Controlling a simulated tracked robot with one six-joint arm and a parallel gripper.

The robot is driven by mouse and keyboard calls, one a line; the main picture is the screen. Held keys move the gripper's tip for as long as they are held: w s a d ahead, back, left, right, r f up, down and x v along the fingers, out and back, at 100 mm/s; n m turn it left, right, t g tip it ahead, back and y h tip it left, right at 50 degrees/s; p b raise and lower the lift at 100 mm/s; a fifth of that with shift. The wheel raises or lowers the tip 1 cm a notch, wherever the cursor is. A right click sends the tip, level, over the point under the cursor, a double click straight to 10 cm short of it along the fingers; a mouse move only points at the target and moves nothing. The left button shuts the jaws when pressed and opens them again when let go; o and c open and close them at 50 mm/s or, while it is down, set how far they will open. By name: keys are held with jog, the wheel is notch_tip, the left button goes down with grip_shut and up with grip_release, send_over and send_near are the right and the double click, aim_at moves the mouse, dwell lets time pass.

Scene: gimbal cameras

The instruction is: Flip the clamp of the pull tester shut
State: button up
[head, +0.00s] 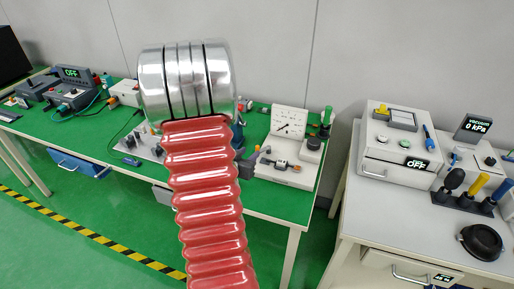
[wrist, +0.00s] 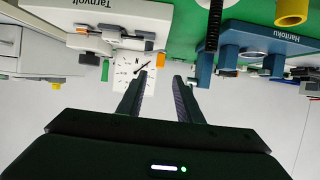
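The pull tester is a white unit with a round needle dial (head: 288,122) and a white base (head: 284,173) carrying dark and grey clamp parts (head: 281,164). In the wrist view it appears upside down, with its base (wrist: 125,14) marked Tarnvolt, its dial face (wrist: 126,72) and grey clamp parts (wrist: 112,35) with orange bits. Whether the clamp is open or shut is too small to tell. My gripper (wrist: 160,76) is open and empty, its fingers pointing towards the tester and apart from it. In the head view my red arm hides the gripper.
A blue device (wrist: 255,50) marked Haritoku stands beside the tester. A green-handled tool (head: 326,116) stands to the tester's right. A white vacuum unit (head: 400,140) sits on the right-hand bench. More instruments (head: 75,95) line the left of the green bench.

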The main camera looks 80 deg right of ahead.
aim_at(257, 147)
jog(key=x, duration=0.9)
jog(key=shift+s+d+f, duration=0.1)
jog(key=shift+d+f, duration=0.1)
jog(key=shift+d, duration=0.1)
jog(key=shift+c, duration=0.5)
